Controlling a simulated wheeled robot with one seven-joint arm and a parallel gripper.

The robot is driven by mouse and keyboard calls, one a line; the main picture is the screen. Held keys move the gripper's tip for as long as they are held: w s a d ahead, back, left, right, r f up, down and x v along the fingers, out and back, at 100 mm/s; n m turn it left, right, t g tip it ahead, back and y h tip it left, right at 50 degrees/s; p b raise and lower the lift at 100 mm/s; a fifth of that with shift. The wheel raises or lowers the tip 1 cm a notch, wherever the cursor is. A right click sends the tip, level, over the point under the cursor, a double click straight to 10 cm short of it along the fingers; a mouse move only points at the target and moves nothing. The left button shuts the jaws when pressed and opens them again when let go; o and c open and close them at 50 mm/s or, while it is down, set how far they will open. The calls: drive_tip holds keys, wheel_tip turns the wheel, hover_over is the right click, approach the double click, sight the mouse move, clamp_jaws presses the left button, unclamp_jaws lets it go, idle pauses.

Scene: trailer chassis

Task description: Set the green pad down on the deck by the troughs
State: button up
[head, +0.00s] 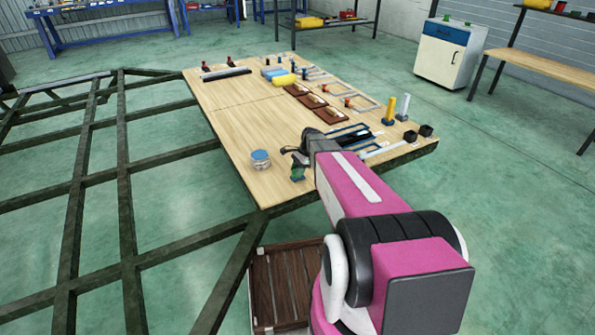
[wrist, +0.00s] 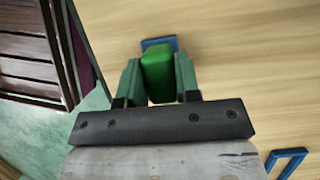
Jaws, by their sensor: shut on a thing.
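The green pad (wrist: 158,72) is a small bright green block. My gripper (wrist: 158,85) is shut on it, with one dull green finger on each side, over the wooden deck (wrist: 240,60). A blue piece (wrist: 160,43) shows at the pad's far end; I cannot tell whether they are joined. In the head view my gripper (head: 298,168) is low over the near part of the deck (head: 235,125); whether the pad touches the deck is unclear. Brown shallow trays (head: 327,110), perhaps the troughs, lie farther back on the deck's right half.
A round blue-topped tin (head: 260,159) stands just left of my gripper. Blue frames (head: 352,134), a yellow cylinder (head: 404,105) and black blocks (head: 425,131) crowd the deck's right side. A slatted crate (head: 285,285) lies below the near edge. The deck's left middle is clear.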

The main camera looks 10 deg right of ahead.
drive_tip(key=shift+f, duration=0.1)
drive_tip(key=o, duration=0.8)
drive_tip(key=shift+o, duration=0.2)
drive_tip(key=v, duration=1.2)
drive_tip(key=s+a+n+h, duration=0.2)
drive_tip(key=s+n, duration=0.5)
drive_tip(key=s, duration=0.4)
drive_tip(key=s+a+n+t+h, duration=0.1)
drive_tip(key=s+a+n+h, duration=0.1)
drive_tip(key=s+n, duration=0.5)
drive_tip(key=s+f, duration=0.1)
drive_tip(key=s, duration=0.3)
drive_tip(key=shift+a, duration=0.25)
